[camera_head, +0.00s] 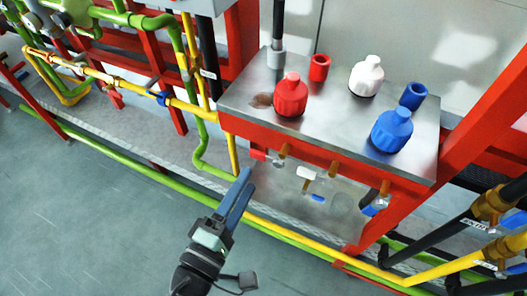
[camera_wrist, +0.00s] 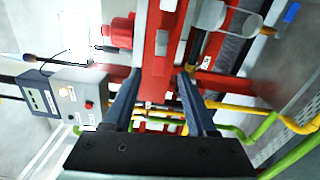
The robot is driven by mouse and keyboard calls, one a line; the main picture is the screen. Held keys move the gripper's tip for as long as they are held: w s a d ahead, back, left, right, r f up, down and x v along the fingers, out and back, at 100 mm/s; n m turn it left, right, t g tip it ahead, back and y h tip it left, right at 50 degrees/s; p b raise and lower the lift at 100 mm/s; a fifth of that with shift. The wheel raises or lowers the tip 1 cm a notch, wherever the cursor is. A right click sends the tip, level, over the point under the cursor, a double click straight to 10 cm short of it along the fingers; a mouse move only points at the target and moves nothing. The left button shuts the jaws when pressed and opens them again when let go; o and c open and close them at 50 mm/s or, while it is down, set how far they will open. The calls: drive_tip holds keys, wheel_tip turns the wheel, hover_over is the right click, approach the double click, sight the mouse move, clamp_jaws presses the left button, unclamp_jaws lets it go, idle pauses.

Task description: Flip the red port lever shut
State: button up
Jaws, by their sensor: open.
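The red port lever (camera_head: 258,154) is a small red handle beside the leftmost brass port (camera_head: 284,150), under the front edge of the steel-topped red stand. In the head view it points to the left, away from the port. My gripper (camera_head: 243,177) is just below and left of the lever, its blue-grey fingers pointing up towards the stand. In the wrist view my gripper (camera_wrist: 158,76) is open, with a clear gap between the fingers and nothing held. I cannot surely pick out the red lever in the wrist view.
A white lever (camera_head: 306,173) and a blue lever (camera_head: 369,210) hang under the stand to the right. Red (camera_head: 291,96), white (camera_head: 367,76) and blue (camera_head: 392,130) bottles stand on the steel top (camera_head: 330,118). A yellow pipe (camera_head: 330,257) and green pipes run low near my gripper.

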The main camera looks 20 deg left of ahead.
sight(261, 159)
drive_tip(key=w+p, duration=0.1)
drive_tip(key=w, duration=0.7)
drive_tip(key=shift+d, duration=0.15)
drive_tip(key=shift+c, duration=0.3)
clamp_jaws()
